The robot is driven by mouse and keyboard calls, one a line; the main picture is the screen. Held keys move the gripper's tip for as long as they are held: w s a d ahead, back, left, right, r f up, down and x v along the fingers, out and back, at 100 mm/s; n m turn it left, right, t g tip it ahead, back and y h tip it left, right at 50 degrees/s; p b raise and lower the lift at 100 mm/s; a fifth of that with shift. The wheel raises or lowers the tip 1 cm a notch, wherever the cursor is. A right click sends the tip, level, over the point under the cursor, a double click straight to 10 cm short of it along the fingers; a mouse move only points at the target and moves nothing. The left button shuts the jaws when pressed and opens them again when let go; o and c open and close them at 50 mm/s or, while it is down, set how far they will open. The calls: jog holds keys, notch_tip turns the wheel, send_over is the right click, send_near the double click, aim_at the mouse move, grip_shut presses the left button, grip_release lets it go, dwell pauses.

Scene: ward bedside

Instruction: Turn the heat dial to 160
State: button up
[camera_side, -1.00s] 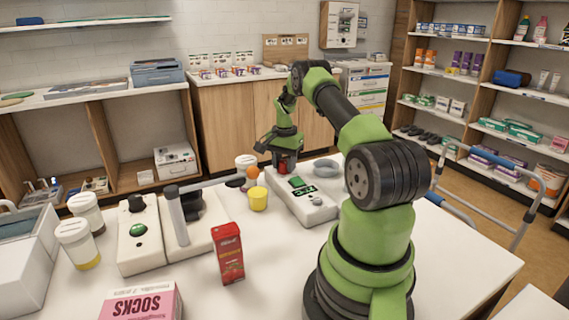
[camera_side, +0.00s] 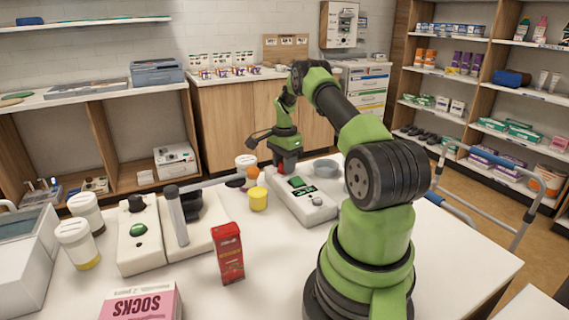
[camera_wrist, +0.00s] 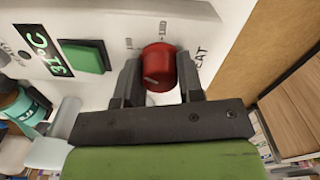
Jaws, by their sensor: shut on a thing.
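The heat dial is a red round knob (camera_wrist: 158,66) with a pale pointer line, on a white panel in the wrist view. Part of the lettering "HEAT" shows beside it, and tick labels too small to read surely stand above it. My gripper (camera_wrist: 158,80) is shut on the dial, one finger on each side. In the side view my gripper (camera_side: 286,162) is at the far end of the white device (camera_side: 318,212), and the dial is mostly hidden under it. The device has a green button (camera_wrist: 84,56) and a display (camera_wrist: 46,50) with green characters ending in "°C".
A red carton (camera_side: 229,254) stands nearer. Free table lies at front right.

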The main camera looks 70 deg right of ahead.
jog(key=shift+a, duration=0.1)
jog(key=o, duration=0.9)
jog(key=shift+r, duration=0.1)
notch_tip(320, 180, up, 10)
jog(key=shift+f, duration=0.1)
jog(key=shift+w, duration=0.1)
